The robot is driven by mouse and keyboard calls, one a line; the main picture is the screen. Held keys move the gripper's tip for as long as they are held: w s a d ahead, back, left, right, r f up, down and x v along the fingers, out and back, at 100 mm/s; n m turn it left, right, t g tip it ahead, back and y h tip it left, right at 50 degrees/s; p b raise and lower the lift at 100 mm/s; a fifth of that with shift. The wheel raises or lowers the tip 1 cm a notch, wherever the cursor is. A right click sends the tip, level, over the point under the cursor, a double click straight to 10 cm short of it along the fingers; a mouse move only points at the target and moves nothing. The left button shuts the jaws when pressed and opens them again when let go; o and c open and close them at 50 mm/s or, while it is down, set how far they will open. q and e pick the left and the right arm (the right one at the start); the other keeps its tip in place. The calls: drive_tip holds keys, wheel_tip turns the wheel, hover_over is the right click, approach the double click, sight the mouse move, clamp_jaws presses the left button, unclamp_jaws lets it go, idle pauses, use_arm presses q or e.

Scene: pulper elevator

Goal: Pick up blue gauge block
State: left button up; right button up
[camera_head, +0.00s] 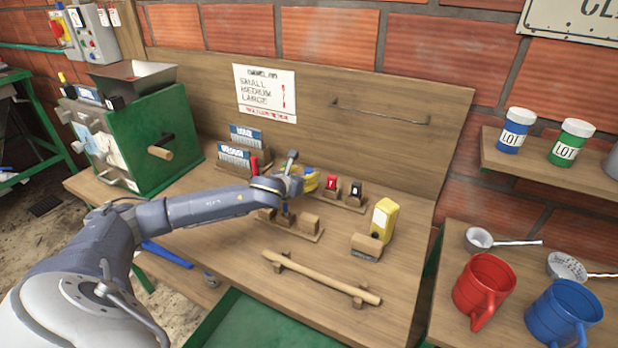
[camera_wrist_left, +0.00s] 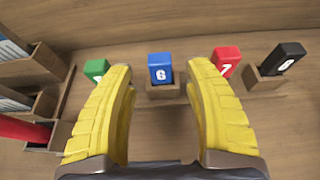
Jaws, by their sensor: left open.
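The blue gauge block (camera_wrist_left: 161,68) with a white 6 stands in a small wooden holder in the left wrist view. A green block (camera_wrist_left: 96,69) stands left of it, and a red block (camera_wrist_left: 226,60) and a black block (camera_wrist_left: 285,57) stand to its right. My left gripper (camera_wrist_left: 160,84) is open and empty, its two yellow fingers either side of the blue block in the picture, apart from it. In the head view my left gripper (camera_head: 311,181) hangs over the block row, left of the red block (camera_head: 331,184) and black block (camera_head: 356,189), largely hiding the blue one.
A label rack (camera_head: 238,155) stands left of the blocks. In front are a wooden stand (camera_head: 308,221), a yellow device (camera_head: 384,220) and a wooden rod (camera_head: 322,277) on the bench. A green machine (camera_head: 160,140) stands at the left. A wooden backboard (camera_head: 400,148) rises behind.

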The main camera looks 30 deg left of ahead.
sight(308, 174)
use_arm(q)
drive_tip(key=shift+x, duration=2)
drive_tip(key=shift+c, duration=0.5)
clamp_jaws()
